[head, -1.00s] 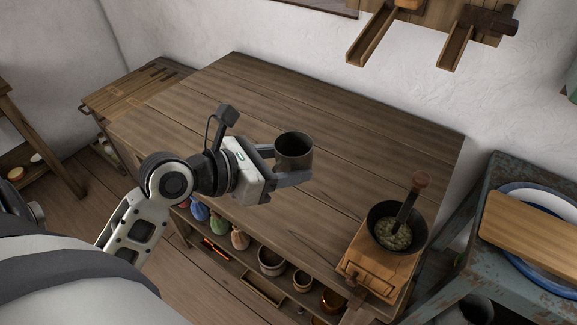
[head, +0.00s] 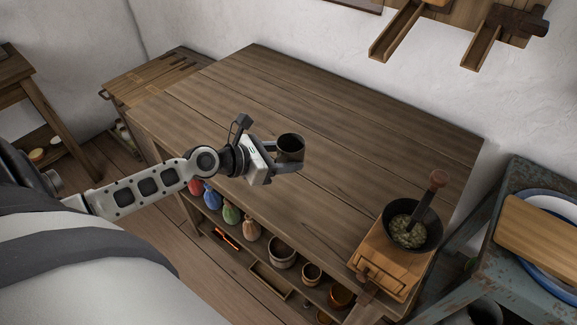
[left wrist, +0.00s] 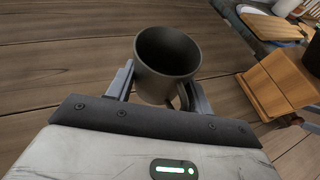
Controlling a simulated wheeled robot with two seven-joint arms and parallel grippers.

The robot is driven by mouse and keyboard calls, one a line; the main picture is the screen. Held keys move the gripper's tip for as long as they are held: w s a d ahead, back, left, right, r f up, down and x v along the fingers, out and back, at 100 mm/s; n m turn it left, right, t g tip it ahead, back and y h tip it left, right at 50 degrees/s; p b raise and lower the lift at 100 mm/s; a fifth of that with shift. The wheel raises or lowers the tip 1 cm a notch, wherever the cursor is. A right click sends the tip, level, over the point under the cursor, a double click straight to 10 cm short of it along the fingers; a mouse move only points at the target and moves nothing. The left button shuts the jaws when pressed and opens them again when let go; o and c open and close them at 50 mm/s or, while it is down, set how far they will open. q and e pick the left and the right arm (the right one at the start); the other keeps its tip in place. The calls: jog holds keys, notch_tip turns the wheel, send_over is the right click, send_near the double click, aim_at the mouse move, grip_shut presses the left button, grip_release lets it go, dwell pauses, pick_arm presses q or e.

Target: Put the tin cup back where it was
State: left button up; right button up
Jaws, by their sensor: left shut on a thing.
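The tin cup (head: 291,147) is a dark grey metal cup, upright, above the wooden table (head: 330,120). My left gripper (head: 287,160) is shut on it, with one finger on either side. In the left wrist view the cup (left wrist: 166,75) stands between the two fingers of my left gripper (left wrist: 160,88), its open mouth toward the camera and its inside dark. I cannot tell whether the cup's bottom touches the tabletop. My right gripper does not show.
A wooden grinder box (head: 385,262) with a dark bowl (head: 425,232) stands at the table's right end. Pots and small coloured bags (head: 231,212) sit on the shelf below. A blue stand (head: 480,265) with a plate and board is at right. The tabletop's middle is clear.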

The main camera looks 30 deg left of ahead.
aim_at(288, 175)
pick_arm(q)
jog(key=shift+w+a+f+b, duration=0.1)
jog(key=shift+w+f+b, duration=0.2)
jog(key=shift+w+f, duration=0.45)
jog(key=shift+w+f+b, duration=0.25)
jog(key=shift+f+b, duration=0.05)
jog(key=shift+f, duration=0.25)
notch_tip(288, 175, down, 2)
jog(key=shift+w+a+f+b, duration=0.15)
jog(key=shift+f+b, duration=0.1)
jog(key=shift+b, duration=0.5)
jog(key=shift+f, duration=0.4)
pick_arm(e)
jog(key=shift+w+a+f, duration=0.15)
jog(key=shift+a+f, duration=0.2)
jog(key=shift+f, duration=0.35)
pick_arm(q)
jog(key=shift+f, duration=0.15)
jog(key=o, duration=1)
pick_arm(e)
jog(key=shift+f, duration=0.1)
